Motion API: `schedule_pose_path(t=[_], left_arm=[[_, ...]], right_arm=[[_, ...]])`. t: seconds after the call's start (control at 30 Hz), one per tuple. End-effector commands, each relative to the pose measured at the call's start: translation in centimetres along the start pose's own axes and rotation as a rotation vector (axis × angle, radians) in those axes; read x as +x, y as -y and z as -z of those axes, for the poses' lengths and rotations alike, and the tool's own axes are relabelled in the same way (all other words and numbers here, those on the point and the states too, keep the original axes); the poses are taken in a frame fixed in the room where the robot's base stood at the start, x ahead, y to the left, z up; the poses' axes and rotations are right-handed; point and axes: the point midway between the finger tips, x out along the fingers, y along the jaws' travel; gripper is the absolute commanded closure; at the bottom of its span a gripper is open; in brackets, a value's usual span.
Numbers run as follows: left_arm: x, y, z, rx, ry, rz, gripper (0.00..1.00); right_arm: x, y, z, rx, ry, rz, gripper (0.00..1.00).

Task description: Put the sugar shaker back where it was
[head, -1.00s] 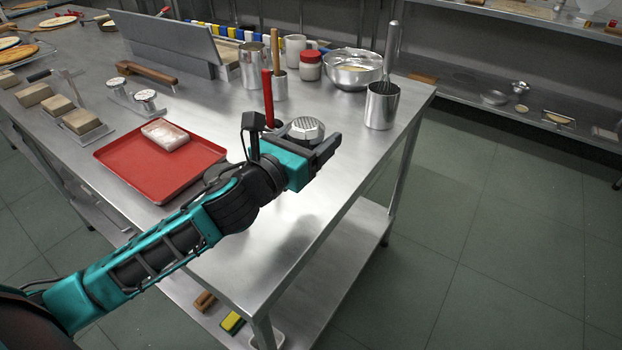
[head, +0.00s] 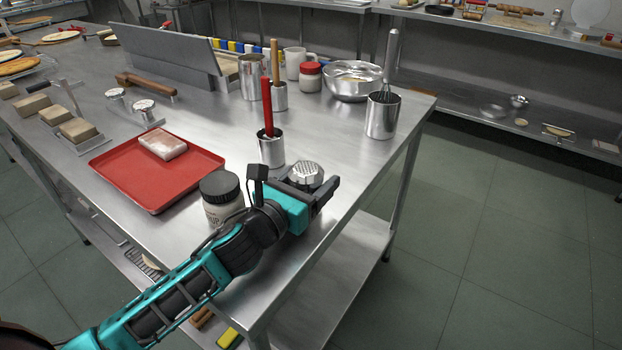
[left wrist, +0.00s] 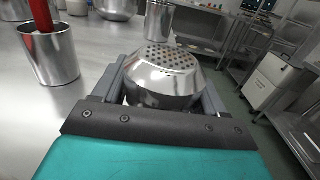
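The sugar shaker has a domed, perforated metal top (head: 306,174) and stands at the front right part of the steel table (head: 330,135). In the left wrist view the shaker's top (left wrist: 163,75) lies between the two fingers, and its lower body is hidden. My left gripper (head: 318,190) is around the shaker, one finger on each side, and appears shut on it. Whether the shaker's base touches the table cannot be seen. My right gripper is not in view.
A metal cup with a red handle (head: 271,150) stands just behind the gripper. A dark-lidded jar (head: 221,198) is left of it, beside the red tray (head: 125,175). A whisk cup (head: 382,118) stands at the back right. The table's right edge is close.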

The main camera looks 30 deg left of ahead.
Motion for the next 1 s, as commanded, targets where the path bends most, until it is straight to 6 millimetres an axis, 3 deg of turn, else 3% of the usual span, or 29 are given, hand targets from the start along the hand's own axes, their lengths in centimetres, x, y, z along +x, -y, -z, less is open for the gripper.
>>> schedule_pose_path(t=[0.23,0.57,0.77,1.0], left_arm=[[0.0,0.0,0.0,0.0,-0.002,0.0,0.04],[-0.1,0.0,-0.3,0.001,-0.002,0.0,0.04],[-2.5,0.0,-0.1,0.001,-0.004,0.0,0.04],[-6.6,0.0,-0.1,0.0,-0.005,0.0,0.04]], right_arm=[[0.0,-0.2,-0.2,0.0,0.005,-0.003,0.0],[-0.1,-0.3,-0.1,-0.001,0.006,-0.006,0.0],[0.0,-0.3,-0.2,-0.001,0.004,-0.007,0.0],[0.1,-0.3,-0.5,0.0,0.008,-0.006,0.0]])
